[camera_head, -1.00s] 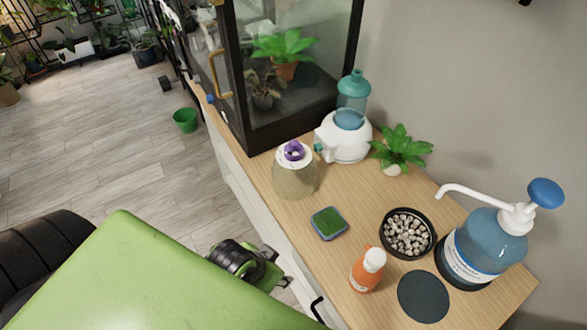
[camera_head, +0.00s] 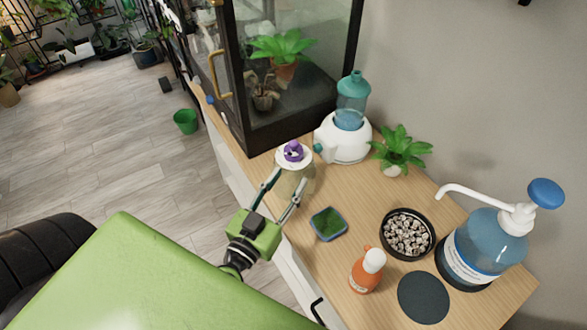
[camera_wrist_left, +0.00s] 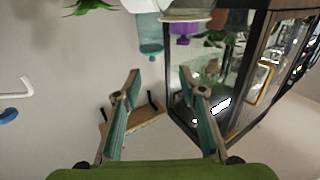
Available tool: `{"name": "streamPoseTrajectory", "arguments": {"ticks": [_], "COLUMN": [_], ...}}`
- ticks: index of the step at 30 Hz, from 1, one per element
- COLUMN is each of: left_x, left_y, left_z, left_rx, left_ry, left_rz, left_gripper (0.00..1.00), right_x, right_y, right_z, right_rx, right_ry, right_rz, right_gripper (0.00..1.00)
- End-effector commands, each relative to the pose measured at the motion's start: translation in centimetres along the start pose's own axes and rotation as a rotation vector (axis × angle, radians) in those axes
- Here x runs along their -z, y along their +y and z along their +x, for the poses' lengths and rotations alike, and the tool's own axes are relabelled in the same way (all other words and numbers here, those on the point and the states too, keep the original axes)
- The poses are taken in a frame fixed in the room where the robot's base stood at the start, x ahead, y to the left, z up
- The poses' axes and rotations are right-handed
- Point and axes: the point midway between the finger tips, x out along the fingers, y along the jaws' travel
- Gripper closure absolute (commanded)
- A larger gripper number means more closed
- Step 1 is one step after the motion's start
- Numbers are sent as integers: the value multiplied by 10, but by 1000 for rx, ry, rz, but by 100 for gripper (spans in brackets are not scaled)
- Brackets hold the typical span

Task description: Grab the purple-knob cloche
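The cloche (camera_head: 291,183) stands on the wooden cabinet top, a clear body with a pale round top and a purple knob (camera_head: 293,150). In the left wrist view, which is upside down, the purple knob (camera_wrist_left: 185,29) shows near the top edge and most of the cloche is out of frame. My left gripper (camera_head: 289,178) is open, its two fingers spread at the near side of the cloche. In the wrist view the gripper (camera_wrist_left: 160,76) has nothing between its fingers. Whether a finger touches the cloche I cannot tell. My right gripper is not in view.
A glass terrarium (camera_head: 290,95) and a white humidifier with a blue tank (camera_head: 345,140) stand behind the cloche. A green sponge-like square (camera_head: 328,224), an orange bottle (camera_head: 366,273), a pebble bowl (camera_head: 431,243), a potted plant (camera_head: 401,148) and a pump bottle (camera_head: 485,247) stand to the right.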

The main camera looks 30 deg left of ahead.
Motion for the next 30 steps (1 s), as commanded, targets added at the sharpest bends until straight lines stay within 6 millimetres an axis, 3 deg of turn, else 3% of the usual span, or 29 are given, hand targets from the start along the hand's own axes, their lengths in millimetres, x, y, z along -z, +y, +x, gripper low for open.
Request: {"name": "streamPoseTrajectory", "arguments": {"ticks": [3, 6, 18, 26, 30], "left_x": [-7, -9, -8, -11, -13], "left_y": [-24, -33, -43, -44, -46], "left_z": [-3, 0, 70, 90, 111], "left_rx": [88, 121, 127, 125, 124], "left_ry": [-5, -7, -5, -6, -4], "left_rz": [9, 12, 13, 12, 13], "left_gripper": [62, 62, 62, 62, 62], "right_x": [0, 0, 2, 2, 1], "right_y": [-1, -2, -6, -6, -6], "right_z": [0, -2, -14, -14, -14], "right_rx": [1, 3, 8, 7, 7], "right_ry": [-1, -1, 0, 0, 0], "right_rz": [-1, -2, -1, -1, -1], "right_gripper": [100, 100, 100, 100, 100]}}
